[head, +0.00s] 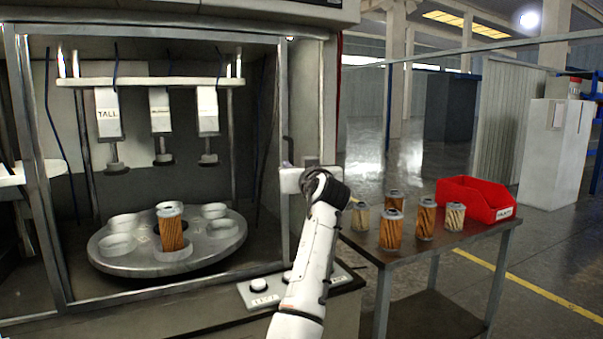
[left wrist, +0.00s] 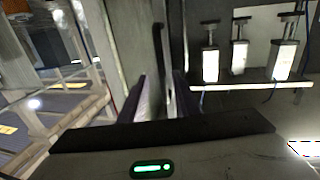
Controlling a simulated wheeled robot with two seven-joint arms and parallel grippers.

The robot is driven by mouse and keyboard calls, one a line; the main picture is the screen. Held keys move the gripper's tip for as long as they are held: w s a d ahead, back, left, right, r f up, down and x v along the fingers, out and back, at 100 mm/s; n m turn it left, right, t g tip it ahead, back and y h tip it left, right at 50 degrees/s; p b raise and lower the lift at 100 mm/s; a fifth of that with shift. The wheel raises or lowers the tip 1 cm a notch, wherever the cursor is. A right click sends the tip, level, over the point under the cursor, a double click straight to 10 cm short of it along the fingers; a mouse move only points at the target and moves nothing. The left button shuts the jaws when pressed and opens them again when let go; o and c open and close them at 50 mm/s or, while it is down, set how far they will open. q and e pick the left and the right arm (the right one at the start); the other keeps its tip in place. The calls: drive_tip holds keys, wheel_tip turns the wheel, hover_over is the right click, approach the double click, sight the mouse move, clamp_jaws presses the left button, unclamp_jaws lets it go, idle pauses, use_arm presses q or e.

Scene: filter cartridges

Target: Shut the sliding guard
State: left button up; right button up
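The metal-edged frame of the sliding guard (head: 283,105) stands at the machine's front. Any clear panel in it is too faint to make out, so I cannot tell how far across the guard sits. A dark upright handle (head: 287,150) is at its right side and shows in the left wrist view (left wrist: 158,45). My left gripper (head: 287,180) is at the handle's lower part in the head view. In the left wrist view its two fingers (left wrist: 164,93) stand apart, with the handle bar in line between them. I cannot see firm contact. My right gripper is out of view.
Inside the machine, a round turntable (head: 112,262) carries an orange cartridge (head: 172,232) below several press heads. A button panel (head: 262,292) sits on the front ledge. At right, a table (head: 400,257) holds several cartridges and a red bin (head: 470,198).

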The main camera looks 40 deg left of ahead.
use_arm(q)
drive_tip(key=v, duration=0.5)
idle(0.4)
